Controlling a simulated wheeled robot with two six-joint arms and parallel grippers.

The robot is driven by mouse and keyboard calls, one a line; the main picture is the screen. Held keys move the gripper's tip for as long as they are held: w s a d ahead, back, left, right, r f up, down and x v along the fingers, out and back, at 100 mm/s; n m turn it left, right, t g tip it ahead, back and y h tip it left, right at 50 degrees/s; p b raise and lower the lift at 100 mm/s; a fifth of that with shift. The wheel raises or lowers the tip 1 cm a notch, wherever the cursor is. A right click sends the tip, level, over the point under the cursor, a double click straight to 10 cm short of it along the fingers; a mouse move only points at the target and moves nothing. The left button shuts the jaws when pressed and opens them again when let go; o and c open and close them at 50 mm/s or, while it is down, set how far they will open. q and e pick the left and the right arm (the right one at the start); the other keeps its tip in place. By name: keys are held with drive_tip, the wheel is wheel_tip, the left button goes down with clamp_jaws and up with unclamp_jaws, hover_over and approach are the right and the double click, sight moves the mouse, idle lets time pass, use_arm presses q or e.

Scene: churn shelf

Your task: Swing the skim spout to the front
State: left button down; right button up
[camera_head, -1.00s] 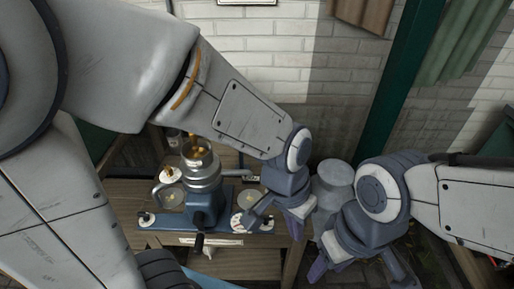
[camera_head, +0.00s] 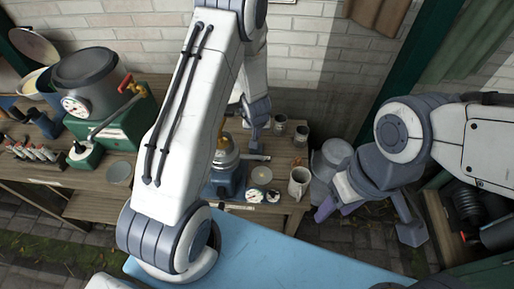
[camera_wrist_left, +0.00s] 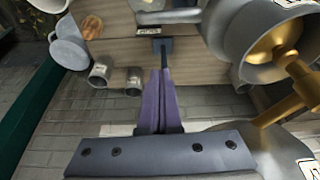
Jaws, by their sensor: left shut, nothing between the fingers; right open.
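The separator stands on the table in the head view, with a blue base (camera_head: 222,186) and a metal bowl (camera_head: 226,160), partly hidden by my left arm. In the left wrist view its bowl (camera_wrist_left: 262,38) with a brass tap (camera_wrist_left: 292,75) is at upper right. A grey spout (camera_wrist_left: 172,15) reaches left from it at the top edge; I cannot tell if it is the skim spout. My left gripper (camera_head: 254,138) is shut and empty behind the separator; its purple fingers (camera_wrist_left: 162,80) point toward the spout, apparently apart from it. My right gripper (camera_head: 368,215) is open and empty at the right.
A mug (camera_head: 299,182) stands right of the separator. Two metal cups (camera_head: 280,124) (camera_head: 301,133) stand behind it. A milk can (camera_head: 330,158) is beyond the table's right end. A large grey pot (camera_head: 90,80) on a green base stands at left. The brick wall is close behind.

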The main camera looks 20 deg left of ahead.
use_arm(q)
wheel_tip(320, 180, down, 8)
drive_tip(key=s+b, duration=0.1)
drive_tip(key=shift+d+b, duration=0.3)
drive_tip(key=shift+b, duration=0.05)
use_arm(e)
wheel_tip(320, 180, down, 2)
drive_tip(key=shift+f, duration=0.2)
use_arm(q)
drive_tip(key=shift+s+r, duration=0.1)
drive_tip(key=shift+s, duration=0.05)
